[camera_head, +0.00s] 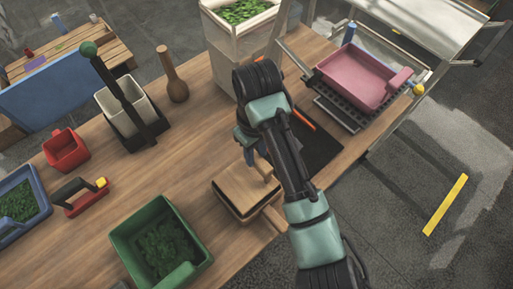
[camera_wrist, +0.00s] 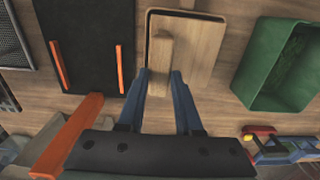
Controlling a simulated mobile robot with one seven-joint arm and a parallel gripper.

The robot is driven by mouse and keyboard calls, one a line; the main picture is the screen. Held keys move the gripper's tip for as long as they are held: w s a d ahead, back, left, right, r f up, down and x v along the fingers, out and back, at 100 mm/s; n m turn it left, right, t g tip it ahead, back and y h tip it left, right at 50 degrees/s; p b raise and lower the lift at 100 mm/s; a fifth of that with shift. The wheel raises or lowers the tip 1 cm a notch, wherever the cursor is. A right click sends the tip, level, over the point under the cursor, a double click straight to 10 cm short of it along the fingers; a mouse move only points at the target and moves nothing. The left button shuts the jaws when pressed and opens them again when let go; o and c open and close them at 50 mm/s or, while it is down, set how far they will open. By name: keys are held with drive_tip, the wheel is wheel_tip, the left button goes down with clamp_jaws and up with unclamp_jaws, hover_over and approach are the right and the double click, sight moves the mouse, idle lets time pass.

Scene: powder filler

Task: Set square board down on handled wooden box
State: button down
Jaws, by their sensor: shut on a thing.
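The square board (camera_wrist: 198,48) is light wood with an upright wooden grip block (camera_wrist: 160,55) on it. My gripper (camera_wrist: 161,73) has its two blue fingers on either side of the block and is shut on it. In the head view the board (camera_head: 240,188) lies flat over the handled wooden box (camera_head: 237,211), roughly lined up with it. The box shows a dark rim around the board and a wooden handle (camera_head: 274,219) at its lower right. Whether the board touches the box everywhere I cannot tell. My arm hides part of the gripper in the head view.
A green bin (camera_head: 122,240) stands left of the box. A black mat (camera_head: 318,150) with orange strips lies on the right. A pink tray (camera_head: 355,78) sits on a rack beyond it. Bare table (camera_head: 185,165) lies between box and back containers.

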drive_tip(key=shift+f+b, duration=1.4)
drive_tip(key=shift+f, duration=1.25)
unclamp_jaws()
drive_tip(key=shift+r+p, duration=4.55)
drive_tip(key=shift+p, duration=0.2)
